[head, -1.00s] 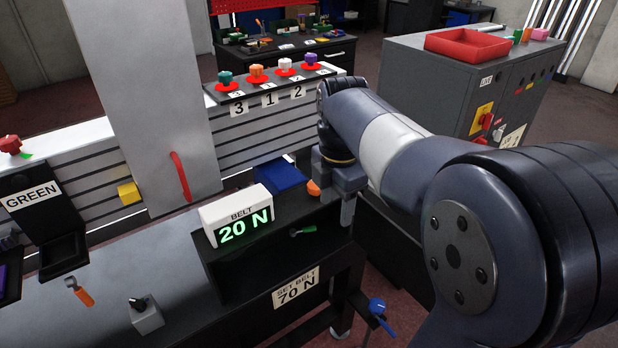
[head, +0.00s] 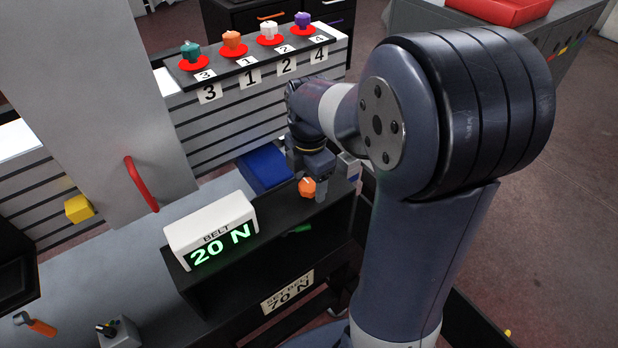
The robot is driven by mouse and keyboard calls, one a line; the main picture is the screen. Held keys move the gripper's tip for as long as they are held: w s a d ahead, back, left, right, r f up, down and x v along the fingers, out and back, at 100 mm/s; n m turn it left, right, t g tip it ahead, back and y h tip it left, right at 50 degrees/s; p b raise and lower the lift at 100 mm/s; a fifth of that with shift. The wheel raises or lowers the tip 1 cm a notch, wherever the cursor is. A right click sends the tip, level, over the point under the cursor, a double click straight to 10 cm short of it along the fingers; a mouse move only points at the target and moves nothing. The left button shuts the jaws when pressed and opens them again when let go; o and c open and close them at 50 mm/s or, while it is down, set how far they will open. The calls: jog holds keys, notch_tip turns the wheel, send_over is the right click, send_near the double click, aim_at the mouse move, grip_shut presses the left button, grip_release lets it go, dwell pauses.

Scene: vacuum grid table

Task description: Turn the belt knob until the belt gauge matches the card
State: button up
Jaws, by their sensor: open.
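The belt gauge (head: 212,232) is a white box on the black shelf unit and reads 20 N in green. The card (head: 287,292) on the shelf's front edge reads SET BELT 70 N. An orange knob (head: 307,188) stands on the shelf top, right of the gauge; I take it for the belt knob, though no label on it is legible. My gripper (head: 311,187) is open and points down at the orange knob, with a finger showing close on its right. The far finger is partly hidden, and I cannot tell whether either finger touches the knob.
A blue bin (head: 264,166) lies behind the shelf unit. Several coloured knobs on red discs line the numbered rail (head: 250,68) at the back. A grey column with a red handle (head: 140,184) stands left. A green-handled tool (head: 296,230) lies inside the shelf.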

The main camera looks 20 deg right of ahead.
jog(key=c, duration=1)
jog(key=shift+o, duration=0.2)
